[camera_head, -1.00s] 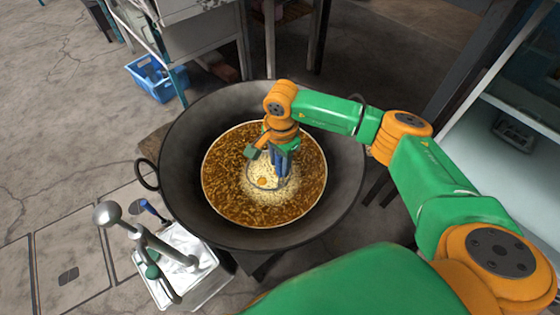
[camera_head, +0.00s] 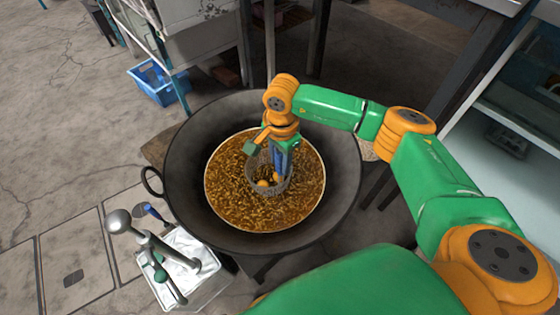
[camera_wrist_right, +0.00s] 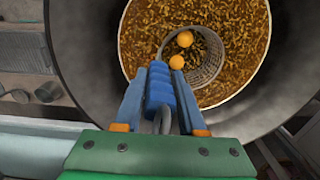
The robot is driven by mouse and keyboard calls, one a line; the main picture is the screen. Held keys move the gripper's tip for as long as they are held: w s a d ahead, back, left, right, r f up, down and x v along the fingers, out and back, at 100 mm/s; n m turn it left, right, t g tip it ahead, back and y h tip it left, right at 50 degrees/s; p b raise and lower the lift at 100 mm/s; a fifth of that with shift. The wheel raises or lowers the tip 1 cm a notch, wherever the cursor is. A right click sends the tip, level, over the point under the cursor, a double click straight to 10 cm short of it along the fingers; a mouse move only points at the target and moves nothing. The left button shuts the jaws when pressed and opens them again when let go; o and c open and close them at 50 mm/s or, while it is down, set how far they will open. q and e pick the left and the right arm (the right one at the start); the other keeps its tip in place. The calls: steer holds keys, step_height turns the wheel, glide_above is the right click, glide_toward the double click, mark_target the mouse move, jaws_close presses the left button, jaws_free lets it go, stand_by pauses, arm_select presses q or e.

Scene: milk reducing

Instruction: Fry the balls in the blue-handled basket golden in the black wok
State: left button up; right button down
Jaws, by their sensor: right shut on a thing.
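The black wok (camera_head: 180,180) stands in the middle of the head view with golden-brown oil (camera_head: 235,205) in it. My right gripper (camera_head: 281,170) is over the oil, shut on the blue handle (camera_wrist_right: 160,90) of the wire basket (camera_wrist_right: 207,66). The basket also shows in the head view (camera_head: 284,188), within the oil area; how deep it sits I cannot tell. Two golden-orange balls show in it, an upper ball (camera_wrist_right: 185,39) and a lower ball (camera_wrist_right: 176,62). My left gripper is not in view.
A blue crate (camera_head: 158,82) lies on the floor behind. A metal shelf (camera_head: 515,120) is at the right. The floor at the left is mostly clear.

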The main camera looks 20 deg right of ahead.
step_height(320, 180, up, 14)
steer(key=p, duration=0.8)
steer(key=shift+p, duration=0.35)
stand_by(1.1)
step_height(320, 180, up, 4)
steer(key=shift+r+p, duration=0.1)
steer(key=shift+p, duration=1.15)
